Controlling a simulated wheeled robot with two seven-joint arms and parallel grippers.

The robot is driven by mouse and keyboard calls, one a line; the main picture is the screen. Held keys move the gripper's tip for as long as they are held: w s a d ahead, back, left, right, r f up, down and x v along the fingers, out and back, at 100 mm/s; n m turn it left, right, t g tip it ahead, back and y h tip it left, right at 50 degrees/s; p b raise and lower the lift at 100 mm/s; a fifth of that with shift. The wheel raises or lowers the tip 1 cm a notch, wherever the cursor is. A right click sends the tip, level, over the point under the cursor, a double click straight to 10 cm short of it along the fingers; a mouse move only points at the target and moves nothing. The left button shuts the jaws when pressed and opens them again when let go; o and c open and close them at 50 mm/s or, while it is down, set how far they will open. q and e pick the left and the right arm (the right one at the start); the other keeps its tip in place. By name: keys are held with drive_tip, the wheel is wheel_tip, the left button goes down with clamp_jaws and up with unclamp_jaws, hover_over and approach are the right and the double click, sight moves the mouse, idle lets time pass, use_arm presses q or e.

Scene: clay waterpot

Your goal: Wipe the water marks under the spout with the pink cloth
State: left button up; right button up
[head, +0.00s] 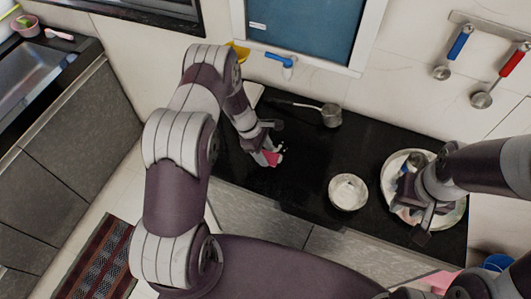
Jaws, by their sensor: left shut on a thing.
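The pink cloth (273,159) is on the black counter, bunched at the tips of my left gripper (268,150). My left gripper points down and is shut on it; my arm and fingers hide part of the cloth. A white spout with a blue handle (279,59) sits at the wall, beyond the gripper. Small pale spots show on the dark surface beside the cloth; I cannot tell whether they are water marks. My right gripper (424,214) is over a pale round dish (455,218) at the right; its jaw opening is unclear.
A small white bowl (348,192) stands on the black counter (310,165) between my grippers. A long-handled metal ladle or cup (331,115) lies near the wall. Utensils with blue (460,42) and red (514,60) handles hang at the upper right. Bare counter lies around the small bowl.

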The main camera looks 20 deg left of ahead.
use_arm(q)
wheel_tip(320, 180, up, 2)
drive_tip(key=shift+s+r+p, duration=0.1)
drive_tip(key=shift+s+p, duration=0.05)
drive_tip(key=shift+p, duration=0.35)
drive_tip(key=shift+r+p, duration=0.3)
drive_tip(key=shift+r, duration=0.3)
drive_tip(key=shift+f, duration=0.1)
